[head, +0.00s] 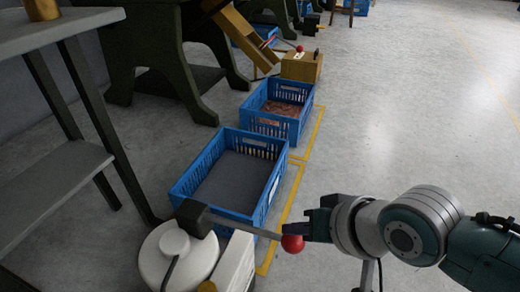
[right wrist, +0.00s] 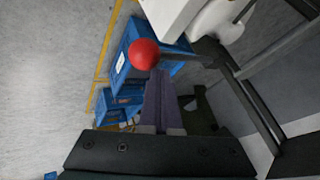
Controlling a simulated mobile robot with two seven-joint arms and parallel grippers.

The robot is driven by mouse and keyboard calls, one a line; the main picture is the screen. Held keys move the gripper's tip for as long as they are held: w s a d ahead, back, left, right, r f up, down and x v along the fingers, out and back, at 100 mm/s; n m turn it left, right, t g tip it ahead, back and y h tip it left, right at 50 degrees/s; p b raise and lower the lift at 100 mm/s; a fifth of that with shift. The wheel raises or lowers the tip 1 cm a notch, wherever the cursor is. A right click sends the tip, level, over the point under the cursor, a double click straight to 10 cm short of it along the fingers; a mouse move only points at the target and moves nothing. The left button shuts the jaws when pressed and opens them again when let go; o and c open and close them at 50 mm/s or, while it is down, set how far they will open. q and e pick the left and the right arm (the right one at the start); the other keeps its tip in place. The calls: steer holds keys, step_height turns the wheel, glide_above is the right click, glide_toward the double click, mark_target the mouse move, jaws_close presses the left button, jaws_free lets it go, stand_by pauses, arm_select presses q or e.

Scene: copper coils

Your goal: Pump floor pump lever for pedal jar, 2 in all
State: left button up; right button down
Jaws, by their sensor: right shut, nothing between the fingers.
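The white pedal jar (head: 160,262) stands at the bottom left of the head view, cut by the frame edge. Its lever (head: 245,227) reaches out to the right from a dark pivot and ends in a red ball knob (head: 292,244). The knob and the lever also show in the right wrist view (right wrist: 143,54). My right gripper (head: 312,226) is shut and empty, its fingertips right beside the knob. In the right wrist view the closed fingers (right wrist: 159,75) end close to the knob and lever; I cannot tell if they touch. My left gripper is out of view.
A blue crate (head: 262,213) stands just behind the lever, with another blue crate (head: 311,110) beyond it. A grey shelf (head: 40,195) is at left. A yellow box (head: 302,68) with a red-knobbed lever stands farther back. Open floor (head: 420,120) lies to the right.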

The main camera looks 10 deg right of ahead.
mark_target(300, 246)
steer(key=shift+s+f+b, duration=0.1)
steer(key=shift+f+b, duration=0.4)
steer(key=shift+f, duration=0.3)
stand_by(0.4)
steer(key=shift+d+f+b, duration=0.15)
steer(key=shift+f+b, duration=0.4)
steer(key=shift+f, duration=0.15)
stand_by(0.4)
steer(key=shift+f, duration=0.3)
steer(key=shift+s+d+f+b, duration=0.1)
steer(key=shift+f+b, duration=0.55)
steer(key=shift+b, duration=0.05)
stand_by(0.7)
stand_by(0.5)
steer(key=shift+r+p, duration=1.15)
steer(key=shift+p, duration=0.1)
steer(key=r+p, duration=0.4)
steer(key=shift+w+a, duration=0.2)
steer(key=shift+a, duration=0.1)
steer(key=shift+s+a+r+p, duration=0.1)
steer(key=shift+r+p, duration=0.35)
steer(key=shift+p, duration=0.1)
